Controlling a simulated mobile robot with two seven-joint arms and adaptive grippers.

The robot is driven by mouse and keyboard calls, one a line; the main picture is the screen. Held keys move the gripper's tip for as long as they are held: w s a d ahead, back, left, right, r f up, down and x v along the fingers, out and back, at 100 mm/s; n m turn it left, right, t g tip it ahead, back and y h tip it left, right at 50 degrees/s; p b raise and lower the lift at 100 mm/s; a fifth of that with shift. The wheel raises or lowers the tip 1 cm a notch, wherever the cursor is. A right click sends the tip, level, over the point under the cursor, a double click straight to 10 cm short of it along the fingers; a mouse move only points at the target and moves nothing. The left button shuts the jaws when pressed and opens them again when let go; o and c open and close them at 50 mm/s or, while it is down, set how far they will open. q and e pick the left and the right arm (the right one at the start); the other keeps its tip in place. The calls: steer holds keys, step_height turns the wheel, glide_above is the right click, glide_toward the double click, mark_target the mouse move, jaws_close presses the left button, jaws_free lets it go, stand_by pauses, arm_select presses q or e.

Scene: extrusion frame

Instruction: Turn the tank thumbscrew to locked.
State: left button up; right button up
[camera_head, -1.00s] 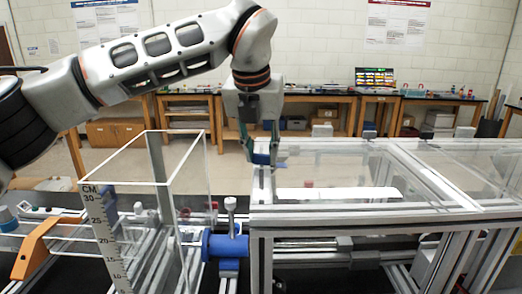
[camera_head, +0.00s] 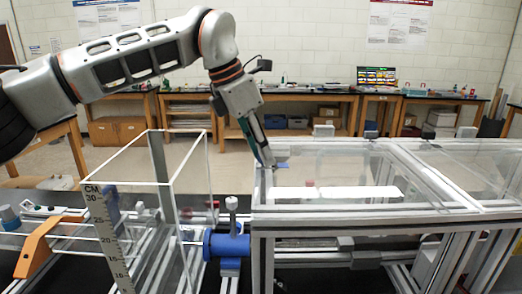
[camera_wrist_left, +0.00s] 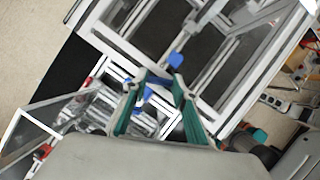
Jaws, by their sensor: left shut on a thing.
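My left gripper (camera_head: 267,162) reaches down, tilted, to the far left corner of the clear-topped, metal-framed tank (camera_head: 345,221). Its fingers are closed in on something at the tips, most likely the thumbscrew. A small blue part (camera_head: 283,166), which looks like the thumbscrew's head, shows right beside the fingertips. In the left wrist view, the green-padded fingers (camera_wrist_left: 160,82) converge near the tank frame, with a blue piece (camera_wrist_left: 175,60) just past one tip. The fingers hide much of the contact, and I cannot read the screw's angle. My right gripper is not in view.
A clear open box with a centimetre scale (camera_head: 105,235) stands left of the tank. A blue cylindrical fitting (camera_head: 226,246) with an upright metal screw (camera_head: 231,205) sits between them. An orange bracket (camera_head: 36,247) is at far left. Benches (camera_head: 300,105) stand well behind.

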arm_select(q)
steer(key=m+g, duration=0.1)
steer(key=m, duration=0.4)
steer(key=shift+w+g, duration=0.15)
steer(key=shift+g, duration=0.25)
steer(key=shift+r, duration=0.1)
steer(key=o, duration=1.1)
steer(key=v, duration=1.2)
steer(key=shift+w+a, duration=0.1)
steer(key=shift+a, duration=0.1)
